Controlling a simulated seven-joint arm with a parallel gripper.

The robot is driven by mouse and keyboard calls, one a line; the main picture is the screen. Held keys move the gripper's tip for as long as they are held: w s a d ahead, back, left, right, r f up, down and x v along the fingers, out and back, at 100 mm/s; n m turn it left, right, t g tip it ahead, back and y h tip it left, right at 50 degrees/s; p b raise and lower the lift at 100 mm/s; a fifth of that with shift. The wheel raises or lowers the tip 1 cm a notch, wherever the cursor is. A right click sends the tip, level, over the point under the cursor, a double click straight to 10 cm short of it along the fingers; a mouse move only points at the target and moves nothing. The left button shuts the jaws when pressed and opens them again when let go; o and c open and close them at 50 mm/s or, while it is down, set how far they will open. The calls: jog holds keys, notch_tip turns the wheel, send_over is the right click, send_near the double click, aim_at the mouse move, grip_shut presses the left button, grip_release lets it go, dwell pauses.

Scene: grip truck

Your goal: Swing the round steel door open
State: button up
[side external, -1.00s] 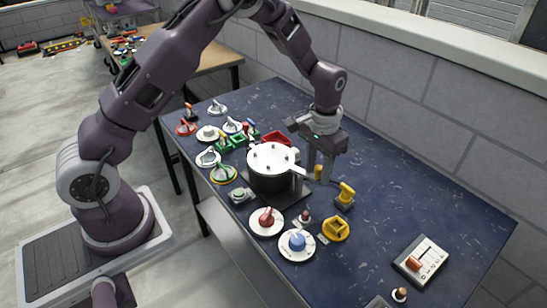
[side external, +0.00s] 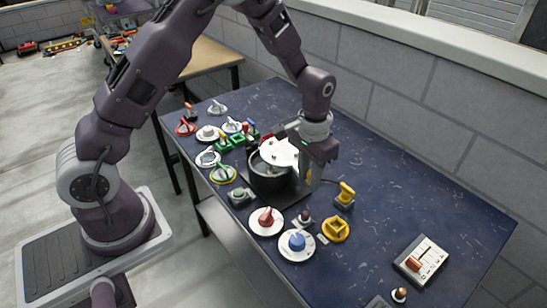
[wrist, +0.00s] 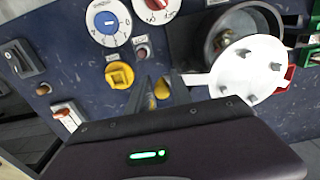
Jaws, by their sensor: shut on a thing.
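The round steel door (side external: 279,151) is a pale disc with several studs, tilted over a dark round drum (side external: 268,184). It is partly open, and the drum's inside shows at the front left. In the wrist view the door (wrist: 250,74) covers only part of the drum's mouth (wrist: 216,38). A flat handle (wrist: 195,79) sticks out from the door's edge toward my gripper (wrist: 160,92). My gripper, also in the side view (side external: 312,181), is shut on this handle at the drum's right. The exact contact is partly hidden by the fingers.
A red knob dial (side external: 266,220) and a blue knob dial (side external: 297,244) sit in front of the drum. Yellow fixtures (side external: 345,194) stand to the right. Several valves and green and red parts (side external: 224,145) crowd the left. The table's right middle is clear.

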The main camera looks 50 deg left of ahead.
jog(key=shift+s+f, duration=0.35)
jog(key=shift+s, duration=0.55)
jog(key=shift+c, duration=0.6)
jog(key=shift+s+a, duration=0.1)
grip_shut()
jog(key=shift+s+a+r, duration=0.15)
jog(key=shift+s+a, duration=0.65)
jog(key=shift+a, duration=0.3)
jog(key=o, duration=0.7)
grip_release()
jog(key=shift+r, duration=4)
